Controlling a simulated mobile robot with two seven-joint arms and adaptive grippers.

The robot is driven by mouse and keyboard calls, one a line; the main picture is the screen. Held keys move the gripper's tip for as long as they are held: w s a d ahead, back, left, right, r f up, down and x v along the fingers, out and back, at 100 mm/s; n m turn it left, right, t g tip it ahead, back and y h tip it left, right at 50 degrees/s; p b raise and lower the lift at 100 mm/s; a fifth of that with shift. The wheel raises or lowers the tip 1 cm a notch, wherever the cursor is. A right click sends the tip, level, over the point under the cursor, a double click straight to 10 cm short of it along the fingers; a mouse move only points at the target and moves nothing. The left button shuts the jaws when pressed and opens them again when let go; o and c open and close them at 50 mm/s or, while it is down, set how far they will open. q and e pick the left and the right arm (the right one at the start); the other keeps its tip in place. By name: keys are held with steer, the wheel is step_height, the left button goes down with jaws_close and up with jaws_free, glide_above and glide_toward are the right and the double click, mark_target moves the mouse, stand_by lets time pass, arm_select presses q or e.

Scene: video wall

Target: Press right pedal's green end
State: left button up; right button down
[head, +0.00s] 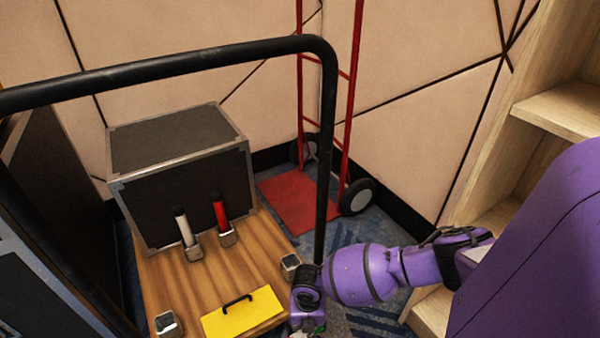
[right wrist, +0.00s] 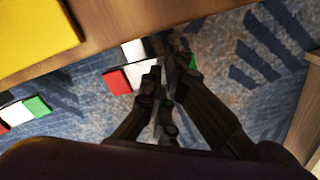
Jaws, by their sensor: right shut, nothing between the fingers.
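The right pedal shows in the right wrist view, low over the carpet, with a red end (right wrist: 118,82), a white middle (right wrist: 138,74) and a green end (right wrist: 191,61) partly hidden behind my fingers. My right gripper (right wrist: 168,75) is shut and empty, its fingertips over the pedal's green side. I cannot tell whether they touch it. In the head view my right gripper (head: 308,318) is at the cart's front right corner, and a small green patch shows by it. The left pedal (right wrist: 20,115), also red, white and green, lies at the left of the wrist view. My left gripper is not in view.
A wooden cart top (head: 245,258) carries a yellow plate (head: 243,311) with a black handle, and white and red levers (head: 221,214). A black case (head: 180,170) stands behind. A black rail (head: 327,150) rises beside my right arm. Wooden shelves (head: 565,108) are at right.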

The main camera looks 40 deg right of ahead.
steer(key=shift+f, duration=0.3)
steer(key=shift+r, duration=0.15)
step_height(320, 180, up, 7)
steer(key=p, duration=0.5)
stand_by(0.5)
stand_by(0.4)
